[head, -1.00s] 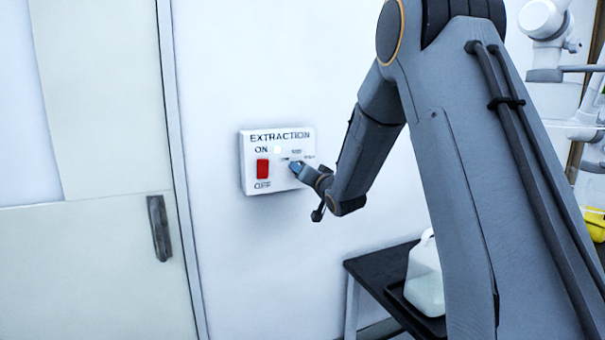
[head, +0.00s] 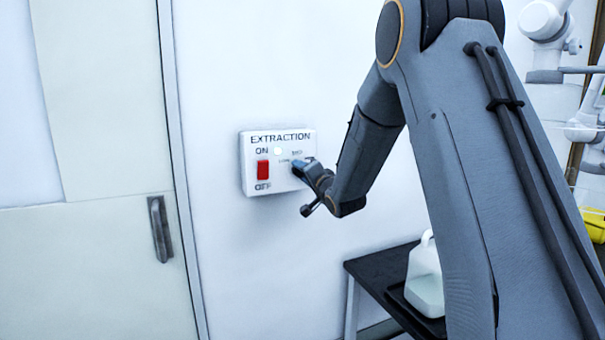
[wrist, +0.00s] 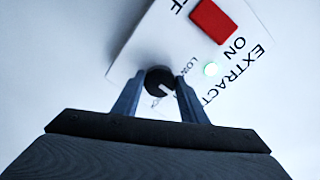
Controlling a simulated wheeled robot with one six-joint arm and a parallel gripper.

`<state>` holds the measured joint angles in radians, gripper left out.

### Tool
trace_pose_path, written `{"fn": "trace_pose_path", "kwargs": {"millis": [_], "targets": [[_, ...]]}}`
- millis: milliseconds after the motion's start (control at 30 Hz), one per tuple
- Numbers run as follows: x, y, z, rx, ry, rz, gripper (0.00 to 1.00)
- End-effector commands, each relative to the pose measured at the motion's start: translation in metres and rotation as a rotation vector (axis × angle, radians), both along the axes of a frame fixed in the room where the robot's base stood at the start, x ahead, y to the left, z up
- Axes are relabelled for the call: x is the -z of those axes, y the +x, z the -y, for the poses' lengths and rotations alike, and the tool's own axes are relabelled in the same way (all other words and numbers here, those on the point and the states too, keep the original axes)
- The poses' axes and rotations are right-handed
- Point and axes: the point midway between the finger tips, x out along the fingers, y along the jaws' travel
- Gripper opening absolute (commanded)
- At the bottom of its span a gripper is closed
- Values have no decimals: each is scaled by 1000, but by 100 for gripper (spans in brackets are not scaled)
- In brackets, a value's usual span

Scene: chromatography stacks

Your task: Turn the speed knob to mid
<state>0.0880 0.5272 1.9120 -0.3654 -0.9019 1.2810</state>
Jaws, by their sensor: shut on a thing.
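The white extraction control box (head: 277,187) is fixed to the wall in the head view. My gripper (head: 302,167) is at the right side of its face. In the wrist view, my gripper (wrist: 158,88) has its two blue-grey fingers on either side of the round black speed knob (wrist: 158,79), shut on it. A white pointer mark shows on the knob, near the right finger. The word LOW shows above the knob there; the other position labels are hidden or cut off. In the head view the knob is hidden by my gripper.
A red ON/OFF rocker switch (head: 263,170) and a lit round lamp (wrist: 211,69) are on the same box. A door with a grey handle (head: 160,229) is to the left. A black table (head: 376,268) with a white jug (head: 426,278) stands at lower right.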

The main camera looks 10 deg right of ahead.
Motion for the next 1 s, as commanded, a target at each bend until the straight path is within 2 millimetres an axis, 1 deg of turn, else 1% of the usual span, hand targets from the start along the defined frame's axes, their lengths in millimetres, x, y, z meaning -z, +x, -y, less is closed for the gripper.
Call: {"fn": "trace_pose_path", "kwargs": {"millis": [267, 300, 400, 667, 767, 867, 1000], "targets": [[0, 0, -1, -2, -1, -1, 16], [0, 0, -1, -2, -1, -1, 42], [0, 0, -1, -1, -1, 0, 57], [0, 0, 0, 0, -1, 0, 57], [0, -4, 1, 0, -1, 1, 57], [0, -15, 3, 0, -1, 2, 57], [1, -38, 7, 0, -1, 0, 57]]}}
